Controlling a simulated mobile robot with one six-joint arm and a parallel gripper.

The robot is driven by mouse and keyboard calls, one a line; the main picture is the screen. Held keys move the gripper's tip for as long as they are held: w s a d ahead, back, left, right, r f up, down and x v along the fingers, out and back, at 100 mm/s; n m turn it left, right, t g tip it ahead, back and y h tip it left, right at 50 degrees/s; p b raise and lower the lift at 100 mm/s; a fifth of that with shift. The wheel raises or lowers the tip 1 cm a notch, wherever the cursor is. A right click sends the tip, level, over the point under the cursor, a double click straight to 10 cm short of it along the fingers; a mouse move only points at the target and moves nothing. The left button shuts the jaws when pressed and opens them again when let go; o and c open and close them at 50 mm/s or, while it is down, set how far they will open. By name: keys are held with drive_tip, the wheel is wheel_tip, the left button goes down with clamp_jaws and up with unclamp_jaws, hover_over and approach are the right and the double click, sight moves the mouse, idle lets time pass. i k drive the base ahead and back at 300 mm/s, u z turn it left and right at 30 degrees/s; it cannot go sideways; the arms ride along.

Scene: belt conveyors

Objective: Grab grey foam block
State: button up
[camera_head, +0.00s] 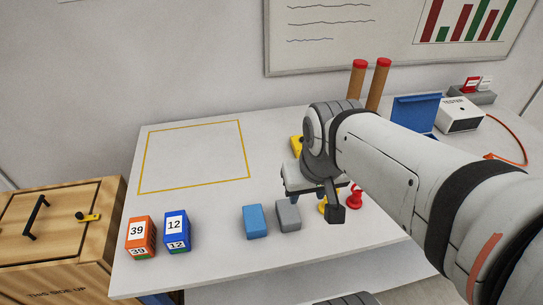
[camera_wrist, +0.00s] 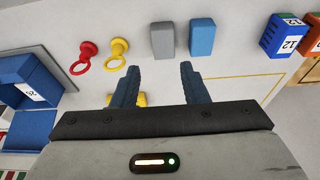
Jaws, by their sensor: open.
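The grey foam block (camera_head: 288,215) lies on the white table near its front edge, just right of a blue block (camera_head: 254,221). In the wrist view the grey block (camera_wrist: 163,40) is beyond the fingertips, with the blue block (camera_wrist: 202,39) to its right and a gap between them. My gripper (camera_head: 318,200) is above the table, to the right of the grey block in the head view. In the wrist view my gripper (camera_wrist: 158,68) has its two fingers spread apart with nothing between the tips.
An orange box (camera_head: 140,237) and a dark blue box (camera_head: 176,231), both numbered, stand at the front left. A red ring piece (camera_wrist: 88,50) and a yellow ring piece (camera_wrist: 118,47) lie beside the grey block. A yellow outlined area (camera_head: 195,155) is empty.

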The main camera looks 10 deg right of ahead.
sight(290, 219)
drive_tip(key=u, duration=0.1)
drive_tip(key=k, duration=0.5)
drive_tip(key=z, duration=1.35)
drive_tip(key=k, duration=1)
drive_tip(key=u, duration=1.2)
drive_tip(key=i, duration=1)
